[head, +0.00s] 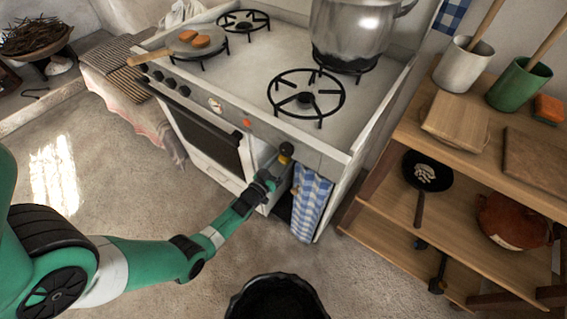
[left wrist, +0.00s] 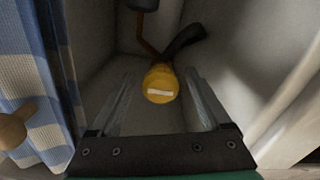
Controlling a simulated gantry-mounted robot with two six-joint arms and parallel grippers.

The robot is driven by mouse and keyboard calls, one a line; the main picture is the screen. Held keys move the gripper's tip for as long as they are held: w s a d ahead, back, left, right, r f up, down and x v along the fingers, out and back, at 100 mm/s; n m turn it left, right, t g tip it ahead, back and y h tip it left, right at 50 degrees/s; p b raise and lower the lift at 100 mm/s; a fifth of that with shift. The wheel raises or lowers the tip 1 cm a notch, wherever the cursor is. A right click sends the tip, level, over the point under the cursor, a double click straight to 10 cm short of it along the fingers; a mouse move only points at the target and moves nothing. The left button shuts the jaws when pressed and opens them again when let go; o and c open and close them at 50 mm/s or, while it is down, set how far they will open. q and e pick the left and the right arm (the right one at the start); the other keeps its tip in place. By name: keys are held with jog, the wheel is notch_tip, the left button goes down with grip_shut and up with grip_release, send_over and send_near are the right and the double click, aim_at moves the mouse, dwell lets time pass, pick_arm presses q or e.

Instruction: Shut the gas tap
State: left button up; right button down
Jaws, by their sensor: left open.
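The gas tap is a round yellow knob (left wrist: 160,84) with a pale horizontal mark on its face, seen end-on in the left wrist view. It sits in a pale recess, and it shows small and yellow in the head view (head: 285,158) at the stove's right front. My left gripper (head: 272,177) is at this recess. In the left wrist view its two fingers are open, one on each side of the knob, with gaps showing. I cannot tell how far the fingertips reach along it. My right gripper is not in view.
A blue checked towel (head: 310,200) hangs close to the right of my left gripper. The white stove (head: 232,75) carries a large pot (head: 350,30) and a pan (head: 195,43). A wooden shelf (head: 385,225) stands at right. A black round object (head: 277,300) is at the bottom.

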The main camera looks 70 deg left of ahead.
pick_arm(q)
grip_shut()
dwell(0.4)
jog(key=shift+m, duration=0.3)
jog(key=m+b, duration=0.1)
jog(key=m, duration=0.2)
jog(key=m+b, duration=0.1)
jog(key=m, duration=0.3)
jog(key=shift+s+a, duration=0.1)
jog(key=m, duration=0.5)
jog(key=shift+a+r, duration=0.1)
jog(key=m, duration=0.5)
jog(key=shift+r+m, duration=0.1)
jog(key=shift+m, duration=0.2)
